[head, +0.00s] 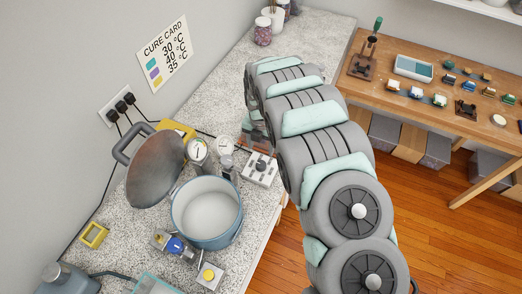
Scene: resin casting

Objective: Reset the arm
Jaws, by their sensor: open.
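My grey arm with mint panels rises from the lower right and reaches over the speckled counter (310,40). My gripper is not visible; the far end of the arm is hidden behind its own links. An open blue-grey pot (180,222) with a pale inside stands on the counter left of my arm. Its round metal lid (155,170) is tilted up at the pot's back left.
A control box (260,169) and gauges (198,151) stand close to my arm. A valve with a blue part (176,246) and a yellow-button box (208,275) lie in front. A wooden bench (450,130) holds a press, a scale and several small items.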

